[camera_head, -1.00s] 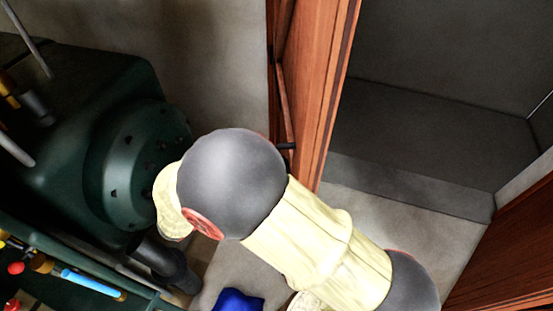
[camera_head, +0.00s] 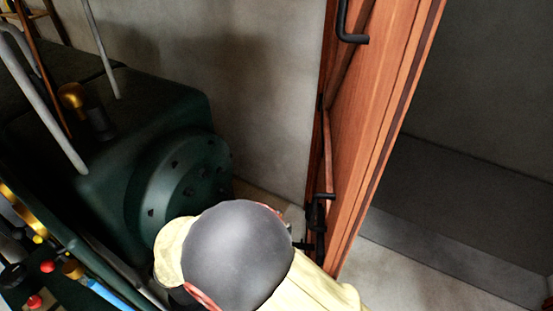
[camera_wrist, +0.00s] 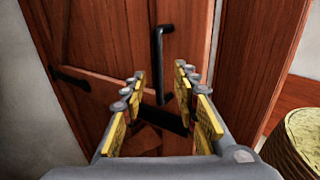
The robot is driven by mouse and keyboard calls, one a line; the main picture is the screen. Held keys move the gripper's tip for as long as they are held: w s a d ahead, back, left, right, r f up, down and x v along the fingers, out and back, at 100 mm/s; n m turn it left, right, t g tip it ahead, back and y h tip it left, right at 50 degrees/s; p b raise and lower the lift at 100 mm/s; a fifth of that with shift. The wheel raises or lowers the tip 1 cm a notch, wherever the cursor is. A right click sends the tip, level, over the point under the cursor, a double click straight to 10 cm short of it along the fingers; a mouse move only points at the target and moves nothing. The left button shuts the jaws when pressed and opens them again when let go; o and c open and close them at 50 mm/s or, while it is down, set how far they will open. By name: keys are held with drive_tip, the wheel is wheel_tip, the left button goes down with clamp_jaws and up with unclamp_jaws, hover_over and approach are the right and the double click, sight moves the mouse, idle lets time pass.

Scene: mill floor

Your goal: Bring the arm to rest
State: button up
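My gripper (camera_wrist: 158,84) shows in the wrist view with its two yellow-padded fingers apart and nothing held between them. Beyond the fingers is a reddish wooden door (camera_wrist: 100,35) with a black upright handle (camera_wrist: 158,60); I see no finger closed on it. In the head view my cream and grey arm (camera_head: 235,258) reaches up from the bottom edge, close to the open wooden door (camera_head: 385,120).
A dark green machine (camera_head: 150,110) with rods and coloured knobs stands at the left, close to my arm. Black metal fittings (camera_head: 318,215) stick out from the door. A grey doorway opens at the right. A woven, round yellowish object (camera_wrist: 300,140) stands at the wrist view's right.

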drive_tip(key=shift+f, duration=0.1)
drive_tip(key=s+d+f+m+g+y+b, duration=0.55)
drive_tip(key=s+f+m+g+y, duration=0.25)
drive_tip(key=s+f+m+y, duration=0.35)
drive_tip(key=d+r+m+t+y+b, duration=0.4)
drive_tip(key=d+r+m+b, duration=0.3)
drive_tip(key=d+m+b, duration=0.2)
drive_tip(key=d+m+t, duration=0.1)
drive_tip(key=d+m, duration=0.1)
drive_tip(key=d, duration=0.2)
drive_tip(key=shift+s+d+r+m+t+y+b, duration=0.2)
drive_tip(key=shift+s+d+m+t+y+b, duration=0.1)
drive_tip(key=shift+m+t+y, duration=0.1)
